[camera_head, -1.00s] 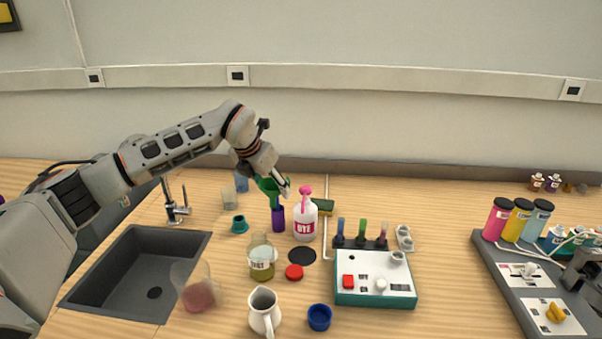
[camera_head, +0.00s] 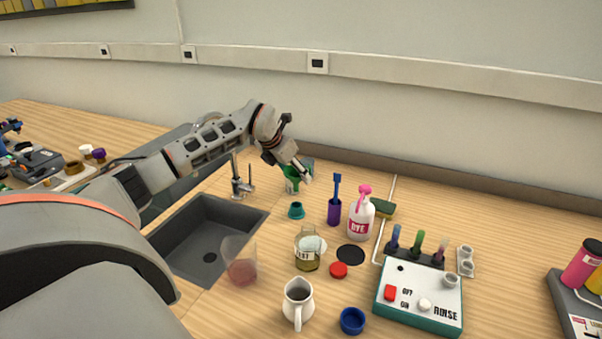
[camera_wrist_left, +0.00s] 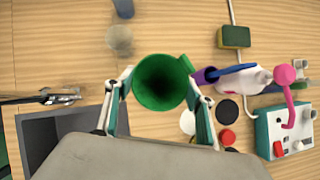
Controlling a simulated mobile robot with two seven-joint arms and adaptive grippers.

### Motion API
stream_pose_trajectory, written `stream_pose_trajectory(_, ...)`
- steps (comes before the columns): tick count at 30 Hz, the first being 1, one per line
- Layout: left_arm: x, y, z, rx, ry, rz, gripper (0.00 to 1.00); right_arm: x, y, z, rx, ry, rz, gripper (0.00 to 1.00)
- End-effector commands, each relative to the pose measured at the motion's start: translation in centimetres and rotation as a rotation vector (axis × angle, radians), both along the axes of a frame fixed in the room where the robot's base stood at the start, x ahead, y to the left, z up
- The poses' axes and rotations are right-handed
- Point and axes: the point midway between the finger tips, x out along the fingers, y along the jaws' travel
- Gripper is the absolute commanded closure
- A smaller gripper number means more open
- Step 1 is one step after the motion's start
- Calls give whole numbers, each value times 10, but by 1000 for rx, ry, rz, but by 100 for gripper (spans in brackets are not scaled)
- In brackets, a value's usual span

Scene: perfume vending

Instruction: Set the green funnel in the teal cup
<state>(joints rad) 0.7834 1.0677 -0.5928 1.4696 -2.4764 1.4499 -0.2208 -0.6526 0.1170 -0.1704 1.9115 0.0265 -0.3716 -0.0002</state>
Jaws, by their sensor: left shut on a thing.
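My left gripper (camera_head: 298,173) is shut on the green funnel (camera_head: 291,178), which it holds up off the counter. In the left wrist view the funnel (camera_wrist_left: 161,82) sits between the two fingers, its wide round mouth facing the camera. The small teal cup (camera_head: 296,210) stands on the counter, just below the funnel in the head view, with a visible gap between them. In the left wrist view I cannot make out the teal cup. My right gripper is not in view.
The sink (camera_head: 208,238) and its tap (camera_head: 239,182) lie left of the cup. Right of it stand a purple holder (camera_head: 334,213) with a blue brush and the dye bottle (camera_head: 361,222). A beaker (camera_head: 308,254) and white jug (camera_head: 298,302) stand in front.

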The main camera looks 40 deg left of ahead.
Motion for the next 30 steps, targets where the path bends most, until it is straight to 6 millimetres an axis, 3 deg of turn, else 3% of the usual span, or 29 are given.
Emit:
stream_pose_trajectory(12, 0, -1, -29, -2, 1, 0, 61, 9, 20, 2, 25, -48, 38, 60)
stream_pose_trajectory(30, 0, -1, -72, -1, 2, 1, 61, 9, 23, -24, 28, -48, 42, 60)
